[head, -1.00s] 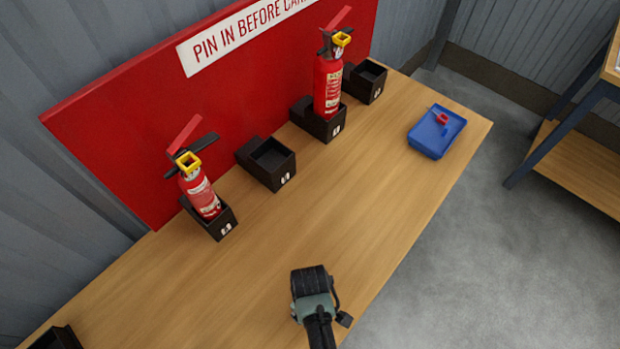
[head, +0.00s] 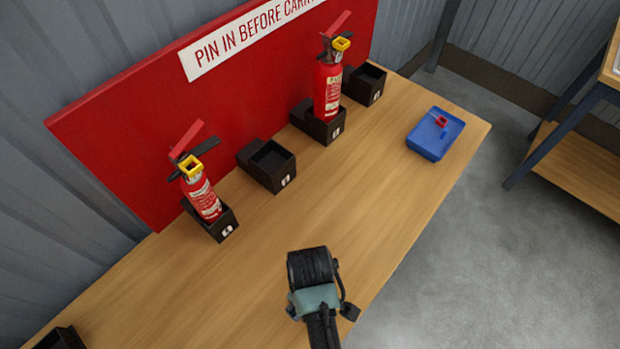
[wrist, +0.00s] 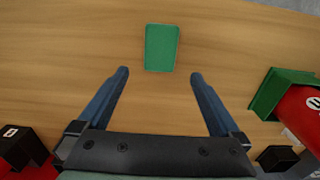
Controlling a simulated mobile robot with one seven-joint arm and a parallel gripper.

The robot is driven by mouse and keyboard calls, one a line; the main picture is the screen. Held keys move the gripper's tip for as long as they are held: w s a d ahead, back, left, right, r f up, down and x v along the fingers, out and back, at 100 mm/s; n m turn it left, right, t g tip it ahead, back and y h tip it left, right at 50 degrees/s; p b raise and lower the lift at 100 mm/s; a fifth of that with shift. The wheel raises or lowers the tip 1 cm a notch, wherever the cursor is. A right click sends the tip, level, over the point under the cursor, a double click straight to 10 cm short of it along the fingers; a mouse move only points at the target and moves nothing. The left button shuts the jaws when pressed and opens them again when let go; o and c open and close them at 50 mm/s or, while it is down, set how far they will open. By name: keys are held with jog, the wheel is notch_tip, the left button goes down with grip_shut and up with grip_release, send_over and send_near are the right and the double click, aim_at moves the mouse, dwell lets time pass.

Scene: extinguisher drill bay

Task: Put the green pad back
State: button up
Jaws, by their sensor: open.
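The green pad (wrist: 162,47) lies flat on the wooden bench top in the wrist view, at the top middle. My gripper (wrist: 159,74) is open, with its two blue fingers spread and nothing between them. In that picture the pad sits just beyond the fingertips, roughly centred between them; I cannot tell the height gap. A second green piece (wrist: 276,92) stands at the right, against a red cylinder (wrist: 305,112). I see no green pad in the head view, where my arm hides part of the bench and the fingers do not show.
Two red extinguishers (head: 204,197) (head: 327,90) stand upright in black holders along the red board (head: 130,130). An empty black holder (head: 285,178) is between them, another (head: 370,85) at the far end. A blue tray (head: 427,151) holds small red and blue pieces. The bench middle is clear.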

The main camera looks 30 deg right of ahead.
jog(key=shift+r, duration=0.8)
